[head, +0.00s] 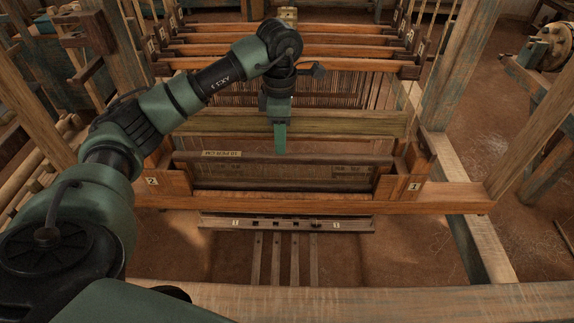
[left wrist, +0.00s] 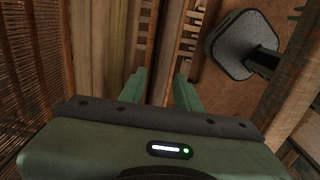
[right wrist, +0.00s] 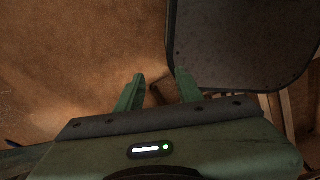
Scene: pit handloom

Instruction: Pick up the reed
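The reed (head: 270,173) is a long, low, dark-framed piece with a pale label at its upper left. It lies crosswise in the wooden frame between the end blocks marked 2 and 1. My left gripper (head: 280,151) points down over its upper bar, near the middle. I cannot tell whether the fingertips touch it. In the left wrist view the left gripper's fingers (left wrist: 160,80) are apart, with long wooden bars beyond them; which bar is the reed is unclear. My right gripper (right wrist: 160,82) is open and empty over brown floor, outside the head view.
A pale greenish beam (head: 340,122) runs just behind the reed, with warp threads and several orange bars further back. A wooden rail (head: 330,207) lies in front, with treadles (head: 275,258) below. A thick beam (head: 430,300) crosses the near edge. Posts stand both sides.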

